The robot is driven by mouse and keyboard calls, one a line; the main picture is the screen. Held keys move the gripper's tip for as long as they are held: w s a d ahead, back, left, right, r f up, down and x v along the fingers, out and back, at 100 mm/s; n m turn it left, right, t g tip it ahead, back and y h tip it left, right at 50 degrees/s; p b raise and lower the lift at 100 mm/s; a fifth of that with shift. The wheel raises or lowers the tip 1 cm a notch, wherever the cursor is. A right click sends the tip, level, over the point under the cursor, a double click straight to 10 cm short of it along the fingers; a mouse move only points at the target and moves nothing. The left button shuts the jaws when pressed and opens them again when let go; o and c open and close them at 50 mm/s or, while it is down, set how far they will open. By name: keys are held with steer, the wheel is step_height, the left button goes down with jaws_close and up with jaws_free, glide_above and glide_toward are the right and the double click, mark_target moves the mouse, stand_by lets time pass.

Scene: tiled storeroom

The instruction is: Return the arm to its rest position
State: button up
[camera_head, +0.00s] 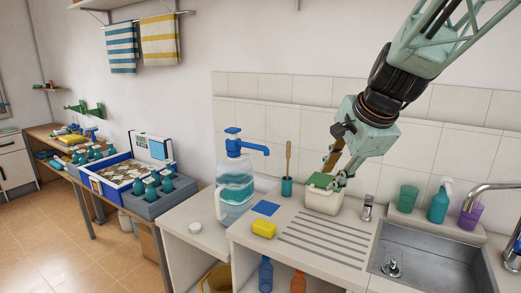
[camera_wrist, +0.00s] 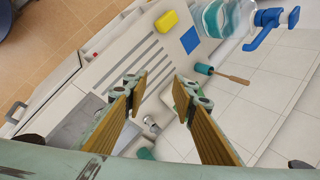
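My gripper (camera_head: 336,172) hangs at the end of my arm above the counter, pointing down near a white container (camera_head: 321,201) with a green thing (camera_head: 322,181) on top. In the head view the fingers overlap the container's upper edge; whether they touch it I cannot tell. In the wrist view my gripper (camera_wrist: 160,84) has its two fingers spread well apart, with only the counter and drainboard seen between them. The right finger hides part of what lies below it. My arm reaches down from the upper right.
A grooved drainboard (camera_head: 325,240) and sink (camera_head: 420,262) lie below and right. A blue-topped water jug (camera_head: 235,180), yellow sponge (camera_head: 263,229) and teal brush holder (camera_head: 287,187) stand left. Cups, a spray bottle (camera_head: 439,205) and a tap (camera_head: 480,196) are right. The air above the jug is free.

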steer(key=s+d+n+g+h, duration=0.1)
steer(key=s+n, duration=1.4)
steer(key=s, duration=2.5)
steer(key=shift+s+d+g+h, duration=0.15)
steer(key=shift+s+g+h, duration=0.25)
steer(key=shift+g, duration=0.2)
